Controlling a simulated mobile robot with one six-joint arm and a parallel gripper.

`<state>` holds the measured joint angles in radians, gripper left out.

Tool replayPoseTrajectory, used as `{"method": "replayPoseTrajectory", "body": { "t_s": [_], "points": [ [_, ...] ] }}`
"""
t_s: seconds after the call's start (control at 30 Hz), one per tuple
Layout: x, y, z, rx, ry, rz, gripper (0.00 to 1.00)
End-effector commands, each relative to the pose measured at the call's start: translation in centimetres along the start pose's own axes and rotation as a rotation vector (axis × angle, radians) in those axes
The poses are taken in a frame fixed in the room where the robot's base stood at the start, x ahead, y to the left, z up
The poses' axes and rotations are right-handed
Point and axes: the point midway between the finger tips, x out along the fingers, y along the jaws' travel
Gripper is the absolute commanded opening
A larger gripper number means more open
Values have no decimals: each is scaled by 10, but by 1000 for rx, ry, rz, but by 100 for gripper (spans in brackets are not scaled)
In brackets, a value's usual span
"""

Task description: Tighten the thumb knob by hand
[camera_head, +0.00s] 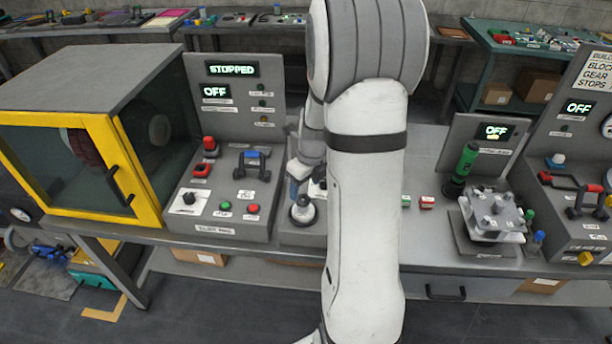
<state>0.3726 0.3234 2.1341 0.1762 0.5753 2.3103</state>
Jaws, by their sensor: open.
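My gripper (298,183) points down at the middle of the bench, just left of my large white arm, which hides part of it. Its jaws are open. Right below it is a round dark knob with a pale top (303,210) on a grey block (290,235); I cannot tell whether the jaws are around it or only above it, nor whether it is the thumb knob. A black knob on a white plate (188,199) sits on the left control panel. A yellow knob (586,258) is on the far right panel.
A yellow-framed machine enclosure (125,165) stands at left, beside a display reading STOPPED (232,69). A red lever (209,146) and blue-topped handle (250,160) rise from the panel. At right are a clear-topped fixture (493,215) and green-handled tool (464,165).

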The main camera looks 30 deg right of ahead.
Motion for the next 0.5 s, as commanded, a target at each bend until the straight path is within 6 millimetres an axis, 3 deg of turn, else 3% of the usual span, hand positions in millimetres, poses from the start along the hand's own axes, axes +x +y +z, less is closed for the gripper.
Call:
{"method": "replayPoseTrajectory", "body": {
  "t_s": [0.23, 0.5],
  "points": [
    [37, 1, -1, -2, 3, 3, 66],
    [51, 0, -1, -2, 1, -1, 66]
  ]
}}
